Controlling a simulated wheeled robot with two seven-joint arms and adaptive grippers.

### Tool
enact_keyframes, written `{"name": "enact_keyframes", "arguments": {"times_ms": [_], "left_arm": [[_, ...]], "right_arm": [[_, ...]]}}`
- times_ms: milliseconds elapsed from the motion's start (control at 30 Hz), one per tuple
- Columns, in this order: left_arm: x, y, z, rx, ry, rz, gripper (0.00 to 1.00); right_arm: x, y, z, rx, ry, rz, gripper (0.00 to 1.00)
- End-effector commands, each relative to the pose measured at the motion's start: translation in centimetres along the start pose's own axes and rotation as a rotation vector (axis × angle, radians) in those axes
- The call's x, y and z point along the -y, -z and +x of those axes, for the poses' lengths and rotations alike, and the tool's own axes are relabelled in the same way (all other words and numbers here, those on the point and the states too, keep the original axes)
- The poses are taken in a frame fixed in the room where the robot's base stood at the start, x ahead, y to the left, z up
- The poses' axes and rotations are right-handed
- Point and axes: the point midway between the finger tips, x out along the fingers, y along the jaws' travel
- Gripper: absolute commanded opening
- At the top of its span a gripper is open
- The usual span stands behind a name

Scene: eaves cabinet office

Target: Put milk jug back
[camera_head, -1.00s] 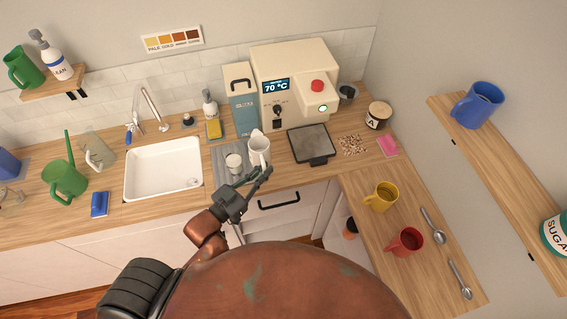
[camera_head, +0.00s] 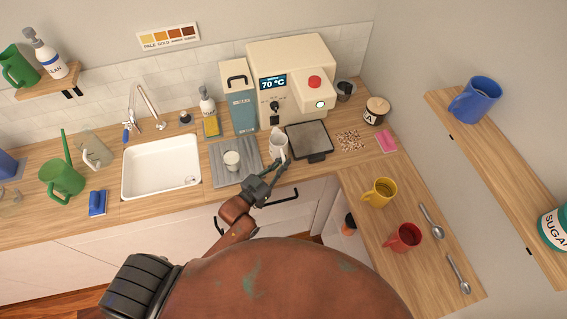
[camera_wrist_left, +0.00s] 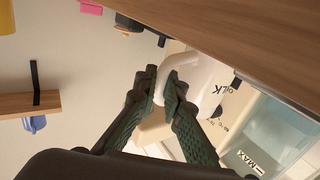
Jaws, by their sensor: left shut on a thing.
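The white milk jug (camera_head: 278,148) is in front of the coffee machine, at the right edge of the grey ribbed mat (camera_head: 222,177). My left gripper (camera_head: 272,170) reaches it from the front and is shut on it. In the left wrist view, the gripper's green fingers (camera_wrist_left: 168,88) close on the handle of the jug (camera_wrist_left: 205,82), which shows part of its lettering. I cannot tell whether the jug's base touches the counter. My right gripper is not in view.
The cream coffee machine (camera_head: 292,80) is behind, and a dark square scale (camera_head: 309,140) is close on the right. A white sink (camera_head: 161,167) lies to the left. Yellow (camera_head: 380,192) and red (camera_head: 403,237) mugs stand on the right counter.

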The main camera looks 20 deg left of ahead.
Motion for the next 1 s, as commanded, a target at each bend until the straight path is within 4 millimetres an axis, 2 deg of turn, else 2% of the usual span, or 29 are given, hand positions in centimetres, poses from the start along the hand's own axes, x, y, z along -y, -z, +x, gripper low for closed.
{"name": "enact_keyframes", "arguments": {"times_ms": [367, 400, 633, 1000], "left_arm": [[0.01, -0.34, 0.02, -0.003, 0.000, 0.001, 0.00], [0.01, -0.44, -0.01, 0.000, 0.000, 0.000, 0.11], [0.02, -0.39, -0.03, 0.000, 0.000, 0.000, 0.26], [0.04, -0.18, -0.46, 0.001, 0.001, 0.000, 0.26]], "right_arm": [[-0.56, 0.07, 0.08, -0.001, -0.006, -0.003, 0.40], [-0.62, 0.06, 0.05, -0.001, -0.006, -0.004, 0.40], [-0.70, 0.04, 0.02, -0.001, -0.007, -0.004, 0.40], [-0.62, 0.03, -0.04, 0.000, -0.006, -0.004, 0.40]]}}
